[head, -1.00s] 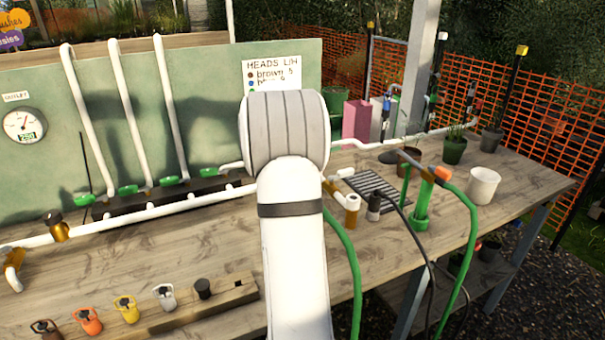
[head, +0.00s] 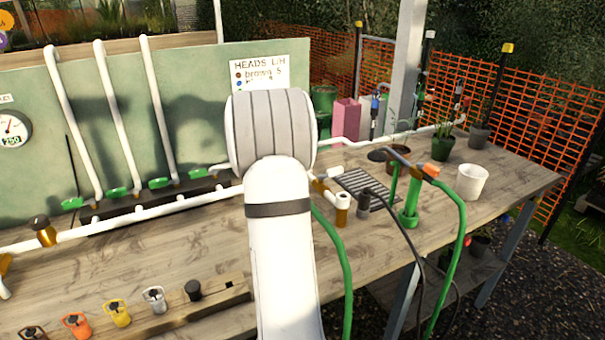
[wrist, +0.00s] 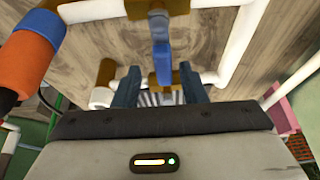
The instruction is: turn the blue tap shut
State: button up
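The blue tap (wrist: 162,58) shows in the wrist view as a narrow blue lever below a brown fitting on a white pipe. The lever hangs toward my gripper (wrist: 160,82). My gripper is open, with one dark blue-grey finger on each side of the lever's lower end. I see gaps between the lever and both fingers; contact is not visible. In the head view, my white arm hides the gripper and this tap.
A large orange and blue fitting (wrist: 28,62) is close at the left of the wrist view. In the head view, a white pipe (head: 150,215) crosses the bench (head: 180,252). A green hose (head: 336,255) hangs right of my arm. Loose coloured tap heads (head: 118,312) lie at front left.

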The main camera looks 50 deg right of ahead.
jog(key=v, duration=0.7)
jog(key=shift+a+r, duration=0.15)
jog(key=shift+r, duration=0.1)
jog(key=shift+a, duration=0.1)
jog(key=s+a+r+n+t+p, duration=0.15)
jog(key=a+n, duration=0.55)
jog(key=a, duration=0.8)
jog(key=s+a+f+n+t+y+p, duration=0.1)
jog(key=s+a+f+n+y, duration=0.1)
jog(key=s+a+n, duration=0.5)
jog(key=s+a+f+n+t+y+p, duration=0.1)
jog(key=s+a+n, duration=0.7)
jog(key=a, duration=0.8)
jog(key=shift+s+a+f+t+y+p, duration=0.2)
jog(key=shift+s+f+t+y+p, duration=0.15)
jog(key=shift+s+f+y+p, duration=0.25)
jog(key=shift+w+d+f, duration=0.1)
